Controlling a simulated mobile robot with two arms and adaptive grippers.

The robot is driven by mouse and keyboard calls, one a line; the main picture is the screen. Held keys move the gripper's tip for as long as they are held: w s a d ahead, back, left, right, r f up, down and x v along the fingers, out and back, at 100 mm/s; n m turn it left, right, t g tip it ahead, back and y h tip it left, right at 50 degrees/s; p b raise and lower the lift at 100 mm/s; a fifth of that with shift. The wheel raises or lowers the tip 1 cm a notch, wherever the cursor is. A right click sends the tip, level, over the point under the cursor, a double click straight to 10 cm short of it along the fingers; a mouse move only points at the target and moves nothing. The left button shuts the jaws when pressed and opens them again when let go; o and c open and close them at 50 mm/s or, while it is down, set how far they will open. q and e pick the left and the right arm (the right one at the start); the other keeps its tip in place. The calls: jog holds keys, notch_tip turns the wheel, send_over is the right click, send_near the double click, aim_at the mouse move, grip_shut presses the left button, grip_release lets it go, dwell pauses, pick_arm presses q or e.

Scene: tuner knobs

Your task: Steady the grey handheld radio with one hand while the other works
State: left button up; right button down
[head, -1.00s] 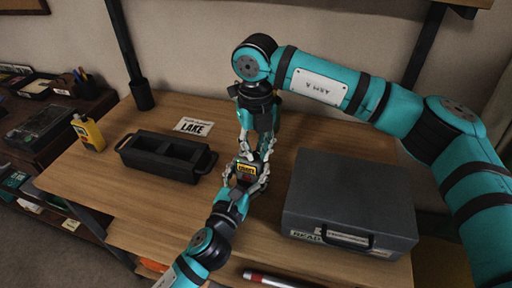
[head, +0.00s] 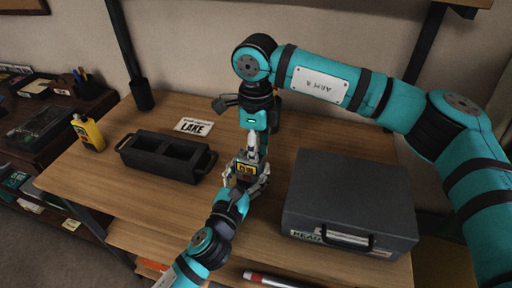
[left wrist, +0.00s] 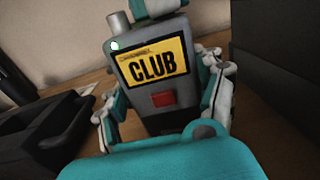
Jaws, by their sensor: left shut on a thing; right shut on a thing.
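The grey handheld radio (head: 243,181) stands upright above the table, with a yellow label (left wrist: 155,62) reading CLUB and a red button (left wrist: 162,98). My left gripper (head: 246,183) is shut on its lower body; the fingers clasp both sides in the left wrist view (left wrist: 165,112). My right gripper (head: 252,149) comes from above and is shut at the radio's top, beside that stub. The knob between its fingers is hidden. Its teal part shows at the wrist view's top edge.
A black two-compartment tray (head: 150,167) is at the left, a grey case (head: 348,193) at the right. A yellow bottle-like device (head: 88,133) stands at the table's left edge. A LAKE card (head: 194,127) lies behind. A red-and-white marker (head: 268,279) lies in front.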

jog(key=shift+w+d+n, duration=0.1)
jog(key=shift+n, duration=1)
jog(key=c, duration=1.3)
grip_release()
jog(key=shift+o, duration=0.2)
notch_tip(320, 180, up, 12)
